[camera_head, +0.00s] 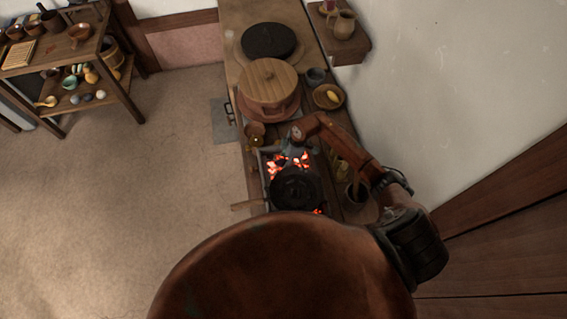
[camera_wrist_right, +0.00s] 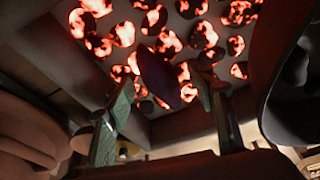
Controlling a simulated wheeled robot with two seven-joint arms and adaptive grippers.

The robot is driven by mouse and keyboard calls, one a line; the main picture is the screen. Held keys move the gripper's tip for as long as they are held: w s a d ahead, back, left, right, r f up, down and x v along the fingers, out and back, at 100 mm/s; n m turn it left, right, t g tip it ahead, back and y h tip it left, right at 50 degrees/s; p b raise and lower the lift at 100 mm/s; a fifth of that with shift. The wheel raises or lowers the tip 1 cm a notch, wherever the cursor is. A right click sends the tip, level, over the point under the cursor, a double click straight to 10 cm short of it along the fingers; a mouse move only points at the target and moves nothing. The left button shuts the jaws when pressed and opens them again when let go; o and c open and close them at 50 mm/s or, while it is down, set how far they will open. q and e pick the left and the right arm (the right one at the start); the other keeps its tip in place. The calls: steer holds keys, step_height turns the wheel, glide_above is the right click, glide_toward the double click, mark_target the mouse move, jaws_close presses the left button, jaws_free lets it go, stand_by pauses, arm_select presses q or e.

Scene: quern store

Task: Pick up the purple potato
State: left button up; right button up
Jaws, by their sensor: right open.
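The purple potato (camera_wrist_right: 158,77) shows in the right wrist view as a dark, purplish, elongated shape lying over the glowing coals. My right gripper (camera_wrist_right: 165,88) is open, with one finger to each side of the potato in that view. Whether either finger touches it, I cannot tell. In the head view my right gripper (camera_head: 291,151) is above the far part of the coal bed (camera_head: 277,167), and the potato cannot be made out there. My left gripper is not in view.
A black pot (camera_head: 296,187) sits on the near part of the coals, close to my right gripper. Beyond are a wooden-lidded pot (camera_head: 268,80), a small cup (camera_head: 256,130) and a bowl (camera_head: 328,96). A wall runs along the right. Open floor (camera_head: 140,170) is on the left.

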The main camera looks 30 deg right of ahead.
jaws_close()
stand_by(0.5)
